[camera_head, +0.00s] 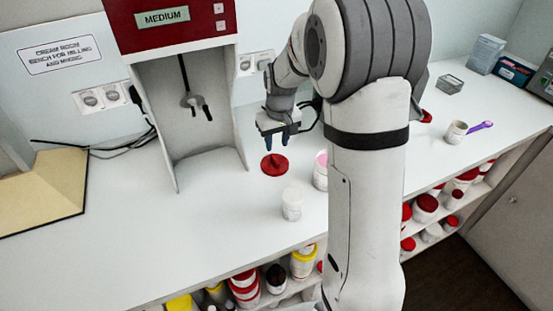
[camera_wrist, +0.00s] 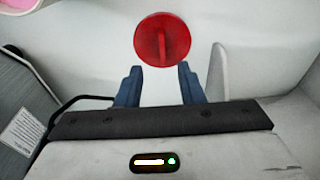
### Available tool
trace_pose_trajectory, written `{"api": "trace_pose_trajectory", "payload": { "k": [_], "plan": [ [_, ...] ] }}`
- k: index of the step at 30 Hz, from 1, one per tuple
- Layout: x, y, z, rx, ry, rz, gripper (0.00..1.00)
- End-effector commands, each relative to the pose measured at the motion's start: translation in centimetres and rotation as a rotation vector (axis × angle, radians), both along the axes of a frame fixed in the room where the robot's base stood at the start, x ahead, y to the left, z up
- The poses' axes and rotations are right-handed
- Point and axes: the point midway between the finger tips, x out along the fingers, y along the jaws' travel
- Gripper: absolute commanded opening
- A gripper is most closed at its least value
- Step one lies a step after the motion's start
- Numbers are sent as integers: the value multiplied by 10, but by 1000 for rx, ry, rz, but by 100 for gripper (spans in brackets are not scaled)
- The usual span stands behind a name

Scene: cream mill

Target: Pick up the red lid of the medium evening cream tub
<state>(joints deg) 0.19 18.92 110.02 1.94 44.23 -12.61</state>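A round red lid (camera_head: 274,164) with a raised ridge lies flat on the white bench, in front of the mixing machine. It also shows in the wrist view (camera_wrist: 162,40), just beyond the fingertips. My gripper (camera_head: 279,137) is above the lid in the head view, apart from it. Its two blue fingers are spread with nothing between them in the wrist view (camera_wrist: 160,72). A tub with pink contents (camera_head: 321,170) stands right of the lid, partly hidden by my arm. A small white tub (camera_head: 292,204) stands in front of the lid. I cannot read labels on the tubs.
The red-topped machine marked MEDIUM (camera_head: 170,25) stands behind and left of the lid. A cream board (camera_head: 45,190) lies at the left. A small cup (camera_head: 456,132) with a purple spoon (camera_head: 480,126) is at the right. The bench's front left is clear.

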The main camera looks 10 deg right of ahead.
Motion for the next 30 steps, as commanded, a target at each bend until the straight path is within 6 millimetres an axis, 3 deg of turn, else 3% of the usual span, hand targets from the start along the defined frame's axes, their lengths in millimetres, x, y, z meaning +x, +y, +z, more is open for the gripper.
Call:
{"api": "trace_pose_trajectory", "payload": {
  "k": [15, 23, 30],
  "plan": [
    [6, 6, -63, 0, 3, 1, 35],
    [7, 6, -66, 0, 1, 1, 35],
    [7, 6, -65, 0, 1, 2, 15]
  ]
}}
